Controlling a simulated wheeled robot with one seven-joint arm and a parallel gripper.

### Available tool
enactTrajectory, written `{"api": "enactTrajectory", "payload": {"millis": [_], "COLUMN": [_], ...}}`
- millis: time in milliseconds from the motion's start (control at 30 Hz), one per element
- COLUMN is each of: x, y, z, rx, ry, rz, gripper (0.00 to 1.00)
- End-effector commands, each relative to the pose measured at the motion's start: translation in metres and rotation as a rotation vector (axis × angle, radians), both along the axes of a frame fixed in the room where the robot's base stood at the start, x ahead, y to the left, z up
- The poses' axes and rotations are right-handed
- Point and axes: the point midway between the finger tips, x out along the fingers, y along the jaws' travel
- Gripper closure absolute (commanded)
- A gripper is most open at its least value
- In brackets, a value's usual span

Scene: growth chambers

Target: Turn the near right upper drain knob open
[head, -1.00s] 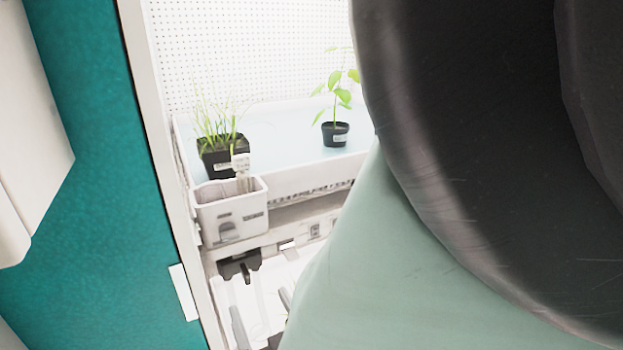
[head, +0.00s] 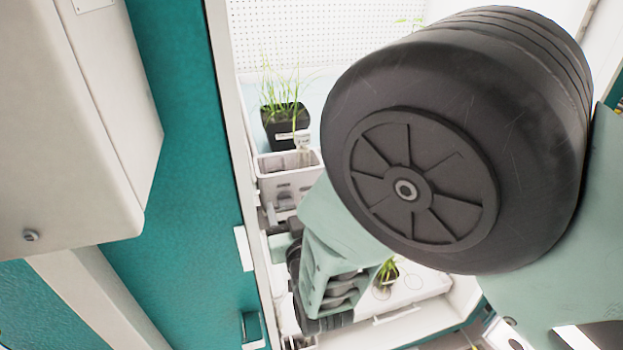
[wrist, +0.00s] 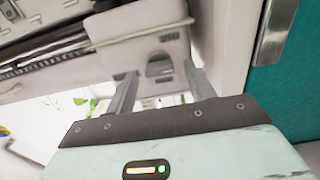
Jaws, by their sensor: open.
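A grey drain knob (wrist: 158,66) sits on the front face of a small white box (wrist: 110,58) in the wrist view. The white box also shows in the head view (head: 270,183), with the knob (head: 284,203) low on its face, partly hidden by my arm. My gripper (wrist: 160,72) is open, its two grey fingers reaching toward the box on either side of the knob. I cannot tell whether either finger touches the knob or how far it is turned.
A potted grass plant (head: 285,125) stands on the tray behind the box. A teal panel (head: 180,170) and white door frame (head: 228,130) stand close on the left. Another plant (head: 386,272) sits on a lower white tray. My arm hides much of the chamber.

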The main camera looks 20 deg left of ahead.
Motion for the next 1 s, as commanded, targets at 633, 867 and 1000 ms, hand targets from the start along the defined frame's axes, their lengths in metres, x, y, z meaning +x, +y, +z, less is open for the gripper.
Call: {"api": "enactTrajectory", "payload": {"millis": [633, 867, 1000], "x": [0.0014, 0.0016, 0.0021], "y": [0.0010, 0.0007, 0.0002], "z": [-0.0007, -0.0039, -0.0063], "rx": [0.002, 0.049, 0.116], "ry": [0.002, 0.030, 0.070], "rz": [0.000, 0.000, 0.000], "gripper": [0.91, 0.91, 0.91]}}
